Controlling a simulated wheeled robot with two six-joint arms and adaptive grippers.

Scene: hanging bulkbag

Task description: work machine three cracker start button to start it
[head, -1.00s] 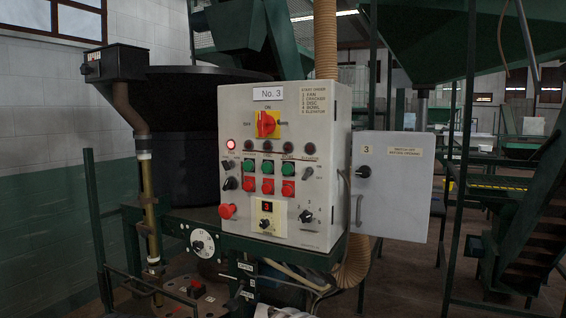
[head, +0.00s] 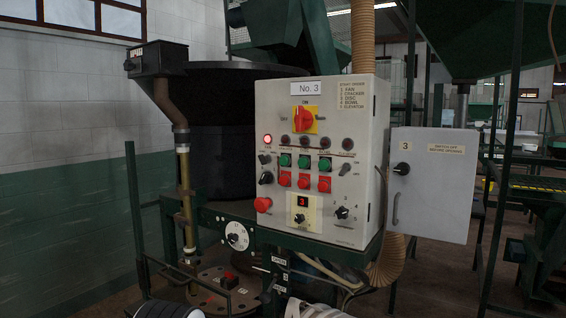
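The grey control panel marked No. 3 (head: 359,110) stands upright at the centre of the head view. Its row of three green buttons has red buttons below. The leftmost green button (head: 285,160) sits under the second lamp (head: 285,141), which is dark; the small label there is too blurred to read. The far left lamp (head: 267,139) glows red. A start order list (head: 355,92) at top right names fan, cracker, disc, bowl and elevator. Neither gripper shows; only black and white rounded parts, probably mine, show at the bottom edge. Nothing touches the panel.
A red-yellow rotary switch (head: 304,119) and a red mushroom button (head: 262,204) are on the panel. A white dial (head: 237,236) and a brown pipe (head: 184,175) stand left. The panel front is unobstructed.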

